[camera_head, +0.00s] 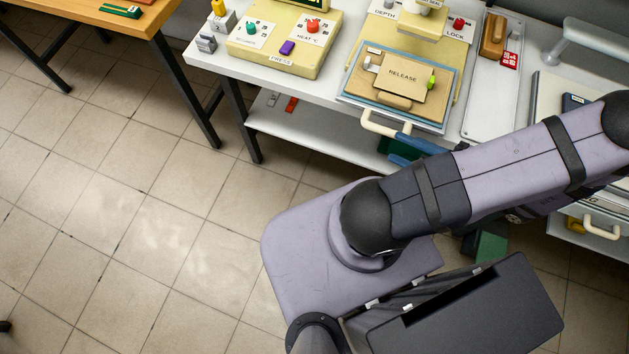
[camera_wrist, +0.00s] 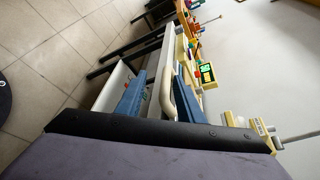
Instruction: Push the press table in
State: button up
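The press table (camera_head: 437,123) is a pale sliding plate at the front of the beige press. It carries a tan board marked RELEASE (camera_head: 403,75). Its cream handle (camera_head: 376,128) sticks out at the front edge and also shows in the wrist view (camera_wrist: 184,100). My gripper (camera_head: 407,148) is close to the handle's right end, its blue fingers partly hidden by my arm in the head view. In the wrist view my gripper (camera_wrist: 160,78) has its two blue fingers apart, with the handle close by the right-hand finger. I cannot tell whether they touch.
A control box with green and red buttons (camera_head: 280,35) stands left of the press. A tray with a brown-handled tool (camera_head: 492,35) lies to the right. A lower shelf (camera_head: 310,127) runs beneath the bench. A wooden table (camera_head: 95,18) stands far left, with open floor between.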

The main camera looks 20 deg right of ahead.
jog(key=w+a+r+n+g+h+p, duration=0.2)
jog(key=w+a+r+n+g+h, duration=0.3)
jog(key=a+n, duration=0.4)
jog(key=w+a+r+n+g+h+p, duration=0.2)
jog(key=w+a+r+n+g, duration=0.1)
jog(key=a+n+g, duration=0.6)
notch_tip(320, 180, down, 32)
jog(key=t+b, duration=0.1)
jog(key=b, duration=3.1)
jog(key=shift+a+f+n+b, duration=0.15)
jog(key=shift+f+n+b, duration=0.05)
jog(key=shift+n+b, duration=0.1)
jog(key=shift+w, duration=0.1)
jog(key=shift+c, duration=0.3)
